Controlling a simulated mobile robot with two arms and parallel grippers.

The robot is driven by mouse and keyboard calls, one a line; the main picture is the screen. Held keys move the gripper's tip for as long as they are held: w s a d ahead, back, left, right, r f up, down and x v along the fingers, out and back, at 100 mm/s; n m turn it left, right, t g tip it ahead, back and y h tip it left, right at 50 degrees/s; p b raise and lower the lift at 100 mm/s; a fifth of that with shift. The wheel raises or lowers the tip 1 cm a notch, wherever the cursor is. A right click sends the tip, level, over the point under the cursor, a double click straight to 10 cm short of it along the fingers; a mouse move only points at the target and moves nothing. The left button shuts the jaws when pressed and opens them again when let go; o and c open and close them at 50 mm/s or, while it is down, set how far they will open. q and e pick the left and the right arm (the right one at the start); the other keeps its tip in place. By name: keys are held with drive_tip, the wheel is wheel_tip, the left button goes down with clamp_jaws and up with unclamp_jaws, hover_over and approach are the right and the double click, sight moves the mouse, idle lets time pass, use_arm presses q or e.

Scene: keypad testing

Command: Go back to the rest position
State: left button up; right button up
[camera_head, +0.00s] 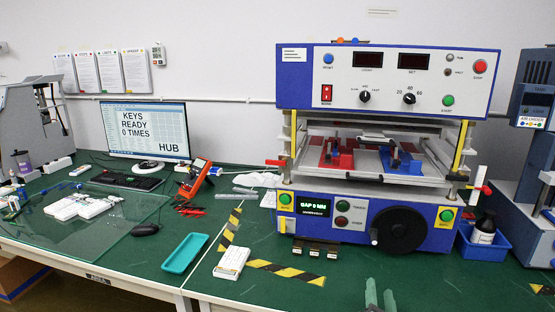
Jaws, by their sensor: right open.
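My right gripper (380,297) shows only as two grey-green fingertips at the bottom edge, right of centre. The fingers are apart with nothing between them. They are in front of the blue and white keypad testing machine (385,232), over the green table, and apart from the machine. My left gripper is not in view.
A white keypad-like block (232,262) lies by yellow-black tape (285,272). A teal tray (185,253) is left of it. A monitor (146,129) reads "KEYS READY 0 TIMES". A blue bin (484,247) with a dark bottle stands right of the machine.

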drive_tip(key=s+f+m+g, duration=0.4)
drive_tip(key=s+f+m, duration=0.1)
drive_tip(key=s+m, duration=0.45)
drive_tip(key=s+f+m+g, duration=0.55)
drive_tip(key=s+m, duration=0.25)
drive_tip(key=s, duration=0.3)
drive_tip(key=s+a+f+m+g+y, duration=0.1)
drive_tip(key=s+a+m+g+y, duration=0.2)
drive_tip(key=s, duration=0.6)
drive_tip(key=s+a+m+g+y, duration=0.1)
drive_tip(key=s+a+m+g, duration=0.15)
drive_tip(key=s+m, duration=0.45)
drive_tip(key=s+f+n, duration=0.3)
drive_tip(key=f, duration=2.3)
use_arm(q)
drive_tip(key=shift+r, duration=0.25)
use_arm(e)
drive_tip(key=s+d+f+g, duration=0.1)
drive_tip(key=s+d+f, duration=0.1)
drive_tip(key=s+f, duration=1.3)
drive_tip(key=shift+s+d+f+g, duration=0.3)
drive_tip(key=shift+s+f, duration=0.1)
drive_tip(key=shift+s, duration=0.6)
